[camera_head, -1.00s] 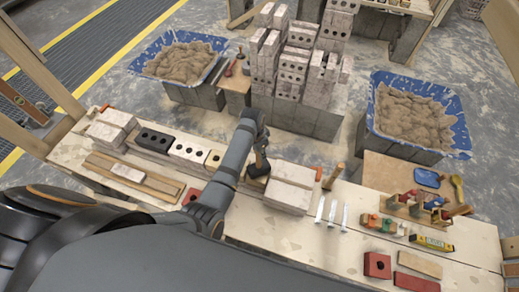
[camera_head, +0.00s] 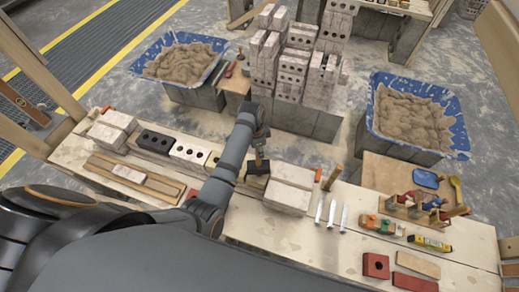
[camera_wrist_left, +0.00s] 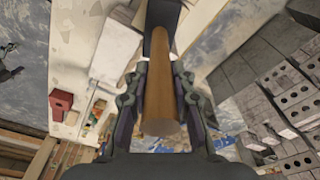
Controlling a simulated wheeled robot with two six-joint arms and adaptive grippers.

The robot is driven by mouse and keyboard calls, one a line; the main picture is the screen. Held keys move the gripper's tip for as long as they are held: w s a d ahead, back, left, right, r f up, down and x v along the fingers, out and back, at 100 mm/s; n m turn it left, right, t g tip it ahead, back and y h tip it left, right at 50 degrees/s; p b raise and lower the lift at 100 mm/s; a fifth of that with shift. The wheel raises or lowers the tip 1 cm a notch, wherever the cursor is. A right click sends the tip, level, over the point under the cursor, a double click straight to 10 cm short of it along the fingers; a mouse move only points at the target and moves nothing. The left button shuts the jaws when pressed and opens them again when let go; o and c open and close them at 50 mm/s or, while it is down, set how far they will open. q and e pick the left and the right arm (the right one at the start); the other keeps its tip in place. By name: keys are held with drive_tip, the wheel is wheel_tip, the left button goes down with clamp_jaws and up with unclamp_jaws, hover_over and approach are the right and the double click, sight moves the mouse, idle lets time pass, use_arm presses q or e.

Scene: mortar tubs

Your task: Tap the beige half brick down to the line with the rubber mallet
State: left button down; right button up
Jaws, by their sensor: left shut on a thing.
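The rubber mallet has a black head (camera_head: 257,168) and a wooden handle. My left gripper (camera_head: 258,138) is shut on the handle, with the head hanging below it near the stacked pale blocks. In the left wrist view the handle (camera_wrist_left: 160,100) lies between both fingers, and part of the black head (camera_wrist_left: 164,14) shows at the top. The beige half brick (camera_head: 212,160) appears at the right end of the brick row on the bench, left of the mallet and apart from it, partly hidden by my left arm. I cannot make out the line. My right gripper is not in view.
Stacked pale blocks (camera_head: 288,188) stand right of the mallet. Trowels (camera_head: 331,213), a level (camera_head: 430,243) and a red brick (camera_head: 376,265) lie farther right. Mortar tubs (camera_head: 416,118) stand behind.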

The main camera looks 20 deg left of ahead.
use_arm(q)
drive_tip(key=m, duration=0.4)
drive_tip(key=shift+f+m, duration=0.1)
drive_tip(key=shift+m, duration=0.2)
wheel_tip(320, 180, down, 4)
drive_tip(key=shift+s+f+b, duration=0.1)
drive_tip(key=shift+f+b, duration=0.05)
drive_tip(key=shift+b, duration=1.05)
wheel_tip(320, 180, up, 5)
drive_tip(key=shift+f+p, duration=0.15)
drive_tip(key=shift+p, duration=1.05)
wheel_tip(320, 180, down, 5)
drive_tip(key=shift+b, duration=1.2)
wheel_tip(320, 180, up, 5)
drive_tip(key=shift+f+p, duration=0.15)
drive_tip(key=shift+p, duration=1.05)
